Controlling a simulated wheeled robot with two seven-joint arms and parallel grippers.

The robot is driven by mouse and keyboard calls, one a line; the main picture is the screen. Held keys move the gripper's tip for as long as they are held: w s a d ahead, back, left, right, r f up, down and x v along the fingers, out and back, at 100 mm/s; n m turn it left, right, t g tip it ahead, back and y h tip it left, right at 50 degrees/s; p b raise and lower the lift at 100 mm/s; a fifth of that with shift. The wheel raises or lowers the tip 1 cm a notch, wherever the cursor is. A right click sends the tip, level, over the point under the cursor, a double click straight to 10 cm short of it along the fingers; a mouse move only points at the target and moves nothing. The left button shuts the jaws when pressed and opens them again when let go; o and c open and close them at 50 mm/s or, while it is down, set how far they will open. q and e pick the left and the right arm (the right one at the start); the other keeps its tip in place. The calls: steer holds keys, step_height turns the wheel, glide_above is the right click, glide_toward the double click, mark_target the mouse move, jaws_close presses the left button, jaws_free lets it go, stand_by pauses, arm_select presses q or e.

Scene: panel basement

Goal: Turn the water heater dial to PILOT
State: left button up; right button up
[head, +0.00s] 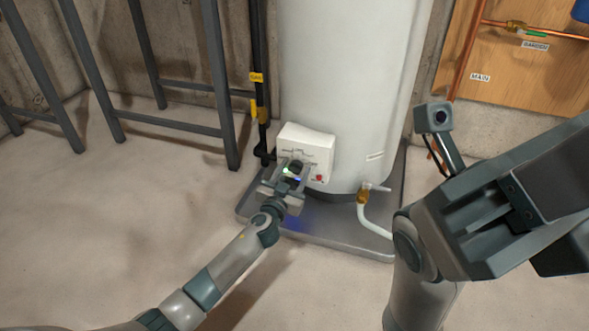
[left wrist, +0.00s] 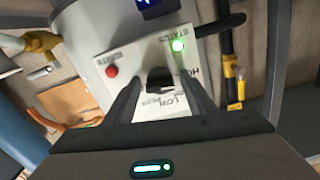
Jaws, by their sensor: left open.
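The white water heater control box (head: 318,146) is on the lower front of the tank. Its black dial (left wrist: 160,79) shows in the left wrist view between the two fingers of my left gripper (left wrist: 160,98). The gripper is open, with a finger on each side of the dial; I cannot tell whether either touches it. In the head view my left gripper (head: 290,181) is at the box front and hides part of it. "HOT" and "LOW" show beside the dial, but its pointer is unclear. My right gripper (head: 490,215) looms at the right; its finger opening is unclear.
A red button (left wrist: 111,71) and a lit green status light (left wrist: 178,45) are on the box face. The tank (head: 350,80) stands on a grey base (head: 330,232). A brass drain valve (head: 362,196) with a white hose is right of the box. A metal rack (head: 165,115) stands left.

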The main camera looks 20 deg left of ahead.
arm_select(q)
steer(key=c, duration=1)
